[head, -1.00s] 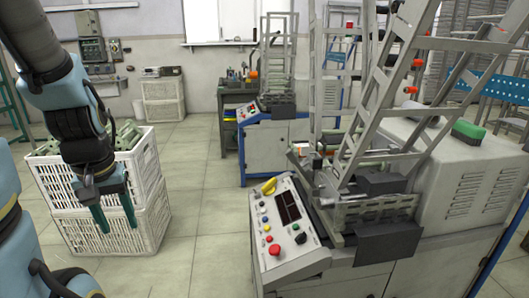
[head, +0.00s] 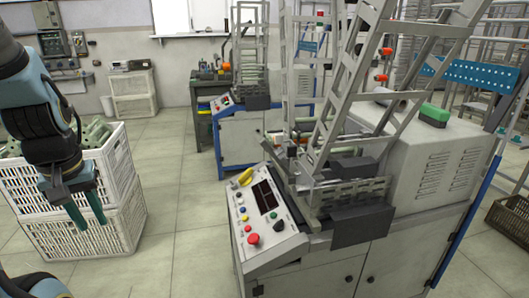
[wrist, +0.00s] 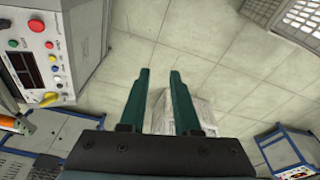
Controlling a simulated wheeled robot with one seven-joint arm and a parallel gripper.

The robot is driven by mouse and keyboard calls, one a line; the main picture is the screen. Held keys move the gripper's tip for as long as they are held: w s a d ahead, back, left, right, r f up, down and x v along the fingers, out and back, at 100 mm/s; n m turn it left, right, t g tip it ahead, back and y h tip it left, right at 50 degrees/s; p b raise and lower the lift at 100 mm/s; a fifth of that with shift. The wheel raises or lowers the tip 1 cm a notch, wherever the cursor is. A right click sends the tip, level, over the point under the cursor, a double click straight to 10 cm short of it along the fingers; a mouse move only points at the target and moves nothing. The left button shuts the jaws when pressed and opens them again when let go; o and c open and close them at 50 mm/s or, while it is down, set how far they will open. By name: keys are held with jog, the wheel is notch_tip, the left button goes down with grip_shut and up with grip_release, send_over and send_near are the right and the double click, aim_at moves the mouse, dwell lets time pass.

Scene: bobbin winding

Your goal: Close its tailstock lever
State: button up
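The winding machine (head: 440,160) stands at centre right in the head view, with a sloping control panel (head: 262,228) on its front left. The panel carries a red button, a dark display and a yellow handle-like part (head: 245,176). I cannot make out the tailstock lever for certain among the parts behind the panel. An orange-ended rod (wrist: 9,122) shows at the left edge of the wrist view. My gripper (head: 91,222) hangs left of the machine, in front of the white crates. Its fingers are apart and empty in the wrist view (wrist: 160,72).
Stacked white crates (head: 128,205) stand at the left, the upper one holding greenish parts. A second machine (head: 245,140) stands behind. A dark crate (head: 510,222) sits on the floor at the right. Tiled floor (head: 190,250) is free between the white crates and the near machine.

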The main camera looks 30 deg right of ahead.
jog(key=w+d+f+t+b, duration=0.1)
jog(key=w+b, duration=0.1)
jog(key=w+d+f+n+t+b, duration=0.1)
jog(key=w+f+b, duration=0.1)
jog(key=w+d+f+b, duration=0.1)
jog(key=w+f+b, duration=0.1)
jog(key=shift+d+f+n+t+h, duration=0.2)
jog(key=shift+n+t+h, duration=0.1)
jog(key=shift+n+t, duration=0.1)
grip_shut()
jog(key=w+d+f+n+t+h+b, duration=0.3)
jog(key=w+d+b, duration=0.2)
jog(key=d+b, duration=0.2)
jog(key=w+d+f+n+t+h+b, duration=0.2)
jog(key=w+d+t+b, duration=0.1)
jog(key=w+d+b, duration=0.3)
jog(key=s+d+n+h+b, duration=0.3)
jog(key=d+h+b, duration=0.3)
jog(key=d+b, duration=0.3)
jog(key=s+d+n+t+h+b, duration=0.1)
jog(key=s+d+n+h+b, duration=0.2)
jog(key=d+h+b, duration=0.4)
jog(key=shift+s+d+f+t+b, duration=0.25)
jog(key=shift+s+d+b, duration=0.35)
jog(key=shift+d+b, duration=0.65)
jog(key=shift+a+r, duration=0.1)
jog(key=shift+a, duration=0.05)
